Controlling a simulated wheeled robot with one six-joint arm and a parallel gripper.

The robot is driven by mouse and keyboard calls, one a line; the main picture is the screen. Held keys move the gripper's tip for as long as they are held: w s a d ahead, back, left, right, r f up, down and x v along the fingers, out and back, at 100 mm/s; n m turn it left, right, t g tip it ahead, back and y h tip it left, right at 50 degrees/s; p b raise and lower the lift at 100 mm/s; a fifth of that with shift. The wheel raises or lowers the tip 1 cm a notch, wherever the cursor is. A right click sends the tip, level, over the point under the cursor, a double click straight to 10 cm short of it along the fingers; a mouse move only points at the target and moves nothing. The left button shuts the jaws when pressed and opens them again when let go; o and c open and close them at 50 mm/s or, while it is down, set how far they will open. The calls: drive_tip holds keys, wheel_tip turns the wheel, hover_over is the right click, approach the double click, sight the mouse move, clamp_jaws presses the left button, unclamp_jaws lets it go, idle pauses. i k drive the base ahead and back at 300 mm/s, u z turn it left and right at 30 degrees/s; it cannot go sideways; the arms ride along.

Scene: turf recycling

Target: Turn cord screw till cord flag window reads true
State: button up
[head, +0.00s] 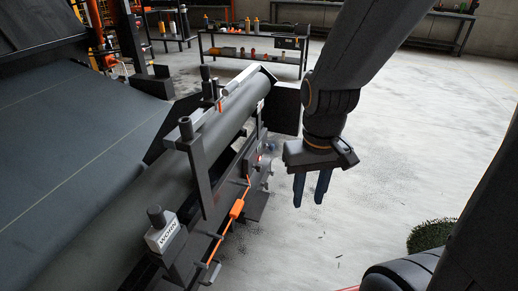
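An orange cord (227,229) runs along the side of the machine's dark roller frame, with a small orange block (237,208) on it. A small light-grey box (161,236) with dark lettering, too small to read surely, sits at the near end of the frame under a dark knob (156,216). I cannot tell for sure which part is the cord screw or the flag window. My gripper (310,190) hangs fingers down to the right of the frame, clear of it. Its two dark-blue fingers stand apart with nothing between them.
The long roller (222,124) and its frame fill the middle left, with upright dark posts (186,128) along it. A dark sheet (60,140) lies to the left. A workbench (255,60) with small items stands behind. The concrete floor (420,140) to the right is mostly clear; a green turf roll (430,236) lies there.

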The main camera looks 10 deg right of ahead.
sight(258, 167)
drive_tip(key=z, duration=0.35)
drive_tip(key=k, duration=0.5)
drive_tip(key=z, duration=0.45)
drive_tip(key=i, duration=0.85)
drive_tip(key=u, duration=0.9)
drive_tip(key=i, duration=0.3)
drive_tip(key=u, duration=0.1)
